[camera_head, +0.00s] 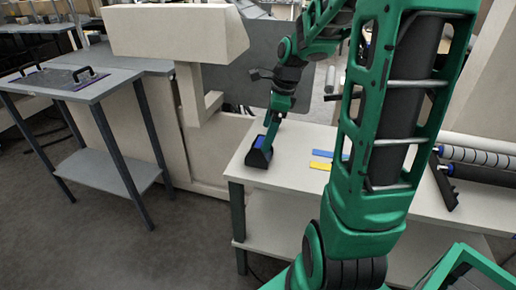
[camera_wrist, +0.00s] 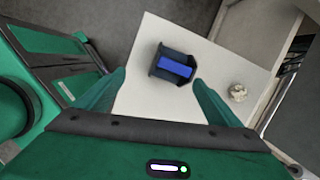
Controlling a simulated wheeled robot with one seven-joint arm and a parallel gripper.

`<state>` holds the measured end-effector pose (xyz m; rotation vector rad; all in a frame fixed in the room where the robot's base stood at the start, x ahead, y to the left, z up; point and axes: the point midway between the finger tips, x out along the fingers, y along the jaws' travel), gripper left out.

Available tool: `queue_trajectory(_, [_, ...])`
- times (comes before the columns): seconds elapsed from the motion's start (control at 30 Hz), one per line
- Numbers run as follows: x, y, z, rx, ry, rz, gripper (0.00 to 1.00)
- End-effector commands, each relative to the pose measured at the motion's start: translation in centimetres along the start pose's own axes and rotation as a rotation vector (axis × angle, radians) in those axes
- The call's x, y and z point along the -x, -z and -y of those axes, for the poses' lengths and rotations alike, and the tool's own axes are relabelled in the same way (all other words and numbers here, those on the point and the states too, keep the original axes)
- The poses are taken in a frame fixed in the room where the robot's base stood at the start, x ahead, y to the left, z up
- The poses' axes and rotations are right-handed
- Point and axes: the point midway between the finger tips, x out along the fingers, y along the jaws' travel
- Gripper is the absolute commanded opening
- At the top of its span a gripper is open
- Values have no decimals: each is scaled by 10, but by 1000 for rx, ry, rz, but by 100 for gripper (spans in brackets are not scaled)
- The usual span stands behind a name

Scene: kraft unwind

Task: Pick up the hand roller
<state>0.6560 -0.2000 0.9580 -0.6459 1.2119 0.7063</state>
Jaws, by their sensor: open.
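A black block-like holder with a blue bar (camera_wrist: 174,67) shows in the wrist view, lying on the white tabletop. It looks like the hand roller or its stand; I cannot tell a separate handle. In the head view the same black and blue piece (camera_head: 258,155) sits near the left end of the white table (camera_head: 222,165). My gripper (camera_head: 269,134) points down just above it in the head view. In the wrist view my gripper (camera_wrist: 160,77) is open and empty, with the piece ahead between the fingertips. Whether they touch it is unclear.
A small pale lump (camera_wrist: 238,92) lies right of the piece. Yellow (camera_head: 320,166) and blue (camera_head: 322,153) strips lie on the table. Dark and grey rollers (camera_head: 485,165) are at the right. A cream machine (camera_head: 185,35) stands behind, and a grey side table (camera_head: 100,88) stands left.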

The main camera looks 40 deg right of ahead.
Motion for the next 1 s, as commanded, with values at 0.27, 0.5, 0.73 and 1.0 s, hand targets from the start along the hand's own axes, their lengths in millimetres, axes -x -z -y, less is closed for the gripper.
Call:
queue_trajectory(0.27, [-14, -12, 23, -229, -7, 57, 88])
queue_trajectory(0.5, [-47, -14, 24, -242, -11, 59, 88])
queue_trajectory(0.73, [-67, -15, 25, -242, -6, 59, 88])
queue_trajectory(1.0, [-96, -10, 30, -242, -9, 58, 88])
